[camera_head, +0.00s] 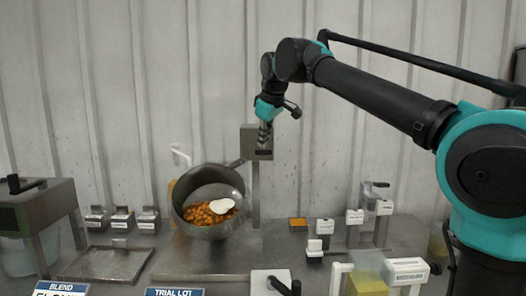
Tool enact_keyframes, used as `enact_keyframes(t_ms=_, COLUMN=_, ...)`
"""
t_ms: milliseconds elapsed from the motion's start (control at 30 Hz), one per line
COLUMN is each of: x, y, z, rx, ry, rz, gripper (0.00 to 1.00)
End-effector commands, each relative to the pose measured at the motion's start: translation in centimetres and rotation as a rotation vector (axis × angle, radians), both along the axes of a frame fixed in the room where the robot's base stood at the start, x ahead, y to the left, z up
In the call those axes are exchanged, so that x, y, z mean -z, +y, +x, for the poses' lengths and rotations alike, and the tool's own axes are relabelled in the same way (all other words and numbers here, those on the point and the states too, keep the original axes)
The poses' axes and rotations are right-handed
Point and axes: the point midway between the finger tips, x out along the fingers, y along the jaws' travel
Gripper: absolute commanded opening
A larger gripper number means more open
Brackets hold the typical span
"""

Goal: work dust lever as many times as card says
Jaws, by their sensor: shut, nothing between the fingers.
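My gripper (264,137) is shut and points down, with its tip in front of or against the grey box (250,133) on the post behind the drum. I cannot tell whether it touches. The tilted metal drum (184,213) holds orange-brown pieces (203,214) and a white patch or scoop (222,206). Several small white-labelled parts (354,217) stand at the right; their labels are too small to read, so I cannot tell which is the dust lever. The cards, "TRIAL LOT" (175,292) and "BLEND" (62,287), are cut off by the bottom edge.
A grey box with a black crank (35,195) stands at the left. Several labelled blocks (121,219) and a metal tray (98,264) lie beside it. A yellow-filled container (366,284) and a black-handled unit (267,283) are at the front. The bench between drum and right-hand parts has some free room.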

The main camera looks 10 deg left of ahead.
Motion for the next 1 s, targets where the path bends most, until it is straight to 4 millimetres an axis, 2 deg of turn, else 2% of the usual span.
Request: enact_keyframes(t_ms=1000, x=0.75, y=-0.05, z=-0.20, rx=0.000, ry=0.000, rz=0.000, gripper=0.00)
